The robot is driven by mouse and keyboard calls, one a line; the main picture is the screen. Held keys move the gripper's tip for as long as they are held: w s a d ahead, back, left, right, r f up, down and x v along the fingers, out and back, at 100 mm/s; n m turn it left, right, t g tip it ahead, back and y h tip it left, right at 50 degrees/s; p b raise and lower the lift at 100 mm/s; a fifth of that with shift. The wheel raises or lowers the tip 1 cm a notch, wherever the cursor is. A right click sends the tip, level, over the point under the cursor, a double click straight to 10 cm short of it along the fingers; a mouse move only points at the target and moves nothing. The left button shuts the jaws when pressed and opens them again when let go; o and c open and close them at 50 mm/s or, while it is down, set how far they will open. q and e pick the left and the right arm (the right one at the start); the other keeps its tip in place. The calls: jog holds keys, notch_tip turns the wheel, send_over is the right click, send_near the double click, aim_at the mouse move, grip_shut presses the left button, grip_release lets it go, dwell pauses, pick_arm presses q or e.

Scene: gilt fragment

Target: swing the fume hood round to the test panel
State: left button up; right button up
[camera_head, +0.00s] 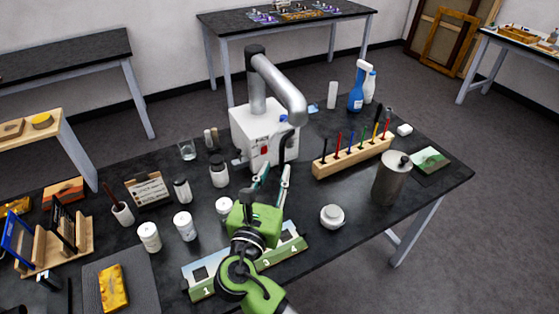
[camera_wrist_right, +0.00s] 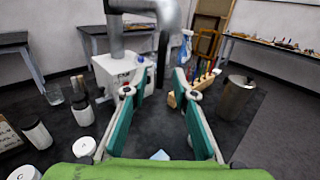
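The fume hood is a white box unit (camera_head: 262,135) with a jointed grey pipe arm (camera_head: 285,92) that arches over and down to the right. A slim black part (camera_wrist_right: 163,58) hangs below the pipe's end. The test panel (camera_head: 205,275) is a pale green board with numbered patches near the table's front edge, partly hidden by my right arm. My right gripper (camera_head: 274,172) is above and behind the panel, pointing at the hood. In the wrist view its fingers (camera_wrist_right: 160,75) are apart, with the black part showing between the tips; contact cannot be told. My left gripper is not in view.
A wooden rack of coloured tools (camera_head: 352,156) and a metal canister (camera_head: 391,180) stand right of the hood. A round white jar (camera_head: 333,216) is right of the panel. Several lidded jars (camera_head: 185,226) and a glass (camera_head: 187,150) stand on the left.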

jog(key=v, duration=0.5)
jog(key=shift+s, duration=0.4)
